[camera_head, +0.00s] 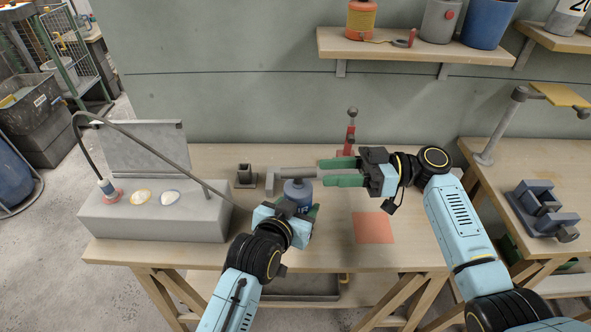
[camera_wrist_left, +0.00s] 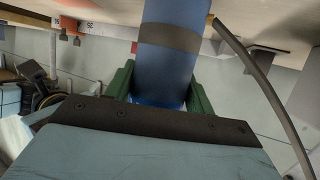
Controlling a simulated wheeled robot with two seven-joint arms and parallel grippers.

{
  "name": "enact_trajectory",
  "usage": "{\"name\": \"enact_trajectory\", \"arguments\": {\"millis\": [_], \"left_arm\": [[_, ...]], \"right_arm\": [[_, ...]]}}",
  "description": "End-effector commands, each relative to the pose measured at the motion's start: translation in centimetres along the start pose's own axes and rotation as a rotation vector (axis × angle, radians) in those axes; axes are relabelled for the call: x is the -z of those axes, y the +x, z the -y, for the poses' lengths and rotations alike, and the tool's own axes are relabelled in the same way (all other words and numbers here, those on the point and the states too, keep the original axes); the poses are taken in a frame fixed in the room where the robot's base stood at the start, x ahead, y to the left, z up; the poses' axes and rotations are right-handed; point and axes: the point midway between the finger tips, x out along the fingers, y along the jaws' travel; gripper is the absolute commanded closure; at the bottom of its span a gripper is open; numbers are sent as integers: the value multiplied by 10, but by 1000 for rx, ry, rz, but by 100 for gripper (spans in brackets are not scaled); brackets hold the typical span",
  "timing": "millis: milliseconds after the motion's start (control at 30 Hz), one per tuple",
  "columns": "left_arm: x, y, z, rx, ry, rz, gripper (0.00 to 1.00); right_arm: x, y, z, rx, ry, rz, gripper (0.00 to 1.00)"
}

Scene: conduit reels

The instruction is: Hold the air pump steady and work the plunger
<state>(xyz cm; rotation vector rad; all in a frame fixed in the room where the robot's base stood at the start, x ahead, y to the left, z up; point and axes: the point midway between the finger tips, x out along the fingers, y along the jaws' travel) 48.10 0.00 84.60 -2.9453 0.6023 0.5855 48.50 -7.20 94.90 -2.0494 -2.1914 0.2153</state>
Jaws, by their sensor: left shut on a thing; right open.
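The blue air pump (camera_head: 297,192) stands upright on the wooden workbench, with a grey crosswise plunger handle (camera_head: 296,174) above it. My left gripper (camera_head: 299,208) is shut around the pump's body from the front. In the left wrist view the blue cylinder (camera_wrist_left: 168,70) with its grey band sits between the green fingers. My right gripper (camera_head: 326,172) is open, its fingers pointing left, with the handle's right end at or just short of the fingertips. The pump's lower part is hidden behind my left gripper.
A grey block (camera_head: 150,222) with a curved hose (camera_head: 140,136) and two pale discs is at the left. A red square (camera_head: 373,228) lies right of the pump. A red-and-grey upright tool (camera_head: 350,134) stands behind. A vise (camera_head: 543,208) sits on the right-hand bench.

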Motion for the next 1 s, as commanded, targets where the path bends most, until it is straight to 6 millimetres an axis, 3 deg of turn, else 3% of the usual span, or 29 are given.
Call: {"name": "enact_trajectory", "arguments": {"millis": [100,300,733,1000], "left_arm": [[0,0,0,0,1,1,79],[0,0,0,0,1,1,79],[0,0,0,1,1,1,79],[0,0,0,1,1,1,79]], "right_arm": [[0,25,0,3,0,-1,59],[0,52,0,0,0,-2,59],[0,61,0,-1,0,0,59],[0,61,0,-1,0,0,94]]}}
